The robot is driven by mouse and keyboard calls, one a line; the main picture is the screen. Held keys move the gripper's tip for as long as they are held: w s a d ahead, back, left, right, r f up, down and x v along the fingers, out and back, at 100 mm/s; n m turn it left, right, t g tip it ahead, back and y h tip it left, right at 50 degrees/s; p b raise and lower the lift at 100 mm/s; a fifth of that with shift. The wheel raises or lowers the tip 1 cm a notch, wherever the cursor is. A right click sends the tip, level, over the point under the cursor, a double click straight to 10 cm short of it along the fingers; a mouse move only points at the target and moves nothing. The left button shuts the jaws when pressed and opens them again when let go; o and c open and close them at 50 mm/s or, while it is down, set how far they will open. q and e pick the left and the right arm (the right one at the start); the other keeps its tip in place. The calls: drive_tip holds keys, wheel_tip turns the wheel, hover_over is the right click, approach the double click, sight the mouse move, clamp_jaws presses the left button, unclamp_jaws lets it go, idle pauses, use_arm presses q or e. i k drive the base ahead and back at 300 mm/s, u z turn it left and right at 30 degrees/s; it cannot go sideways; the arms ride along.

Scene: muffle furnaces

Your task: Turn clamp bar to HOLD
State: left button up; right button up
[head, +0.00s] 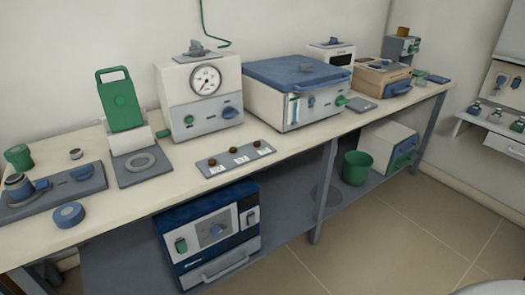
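I cannot tell for certain which part is the clamp bar, and no HOLD marking is legible. A green plate with a handle loop (121,101) stands upright on a white block, above a grey base with a ring (141,162). Beside it is a gauge unit (206,82) with a blue knob (230,112) on its front. A box with a blue lid (296,70) stands to the right, with controls on its front. A grey strip (236,158) with several brown knobs and white labels lies in front. Neither of my grippers is in view.
Below are a blue furnace (210,235) and a green bin (357,168). Floor (400,235) is open.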

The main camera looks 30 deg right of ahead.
sight(84, 173)
drive_tip(key=k, duration=0.65)
drive_tip(key=z, duration=0.5)
drive_tip(key=i, duration=1.45)
drive_tip(key=u, duration=0.55)
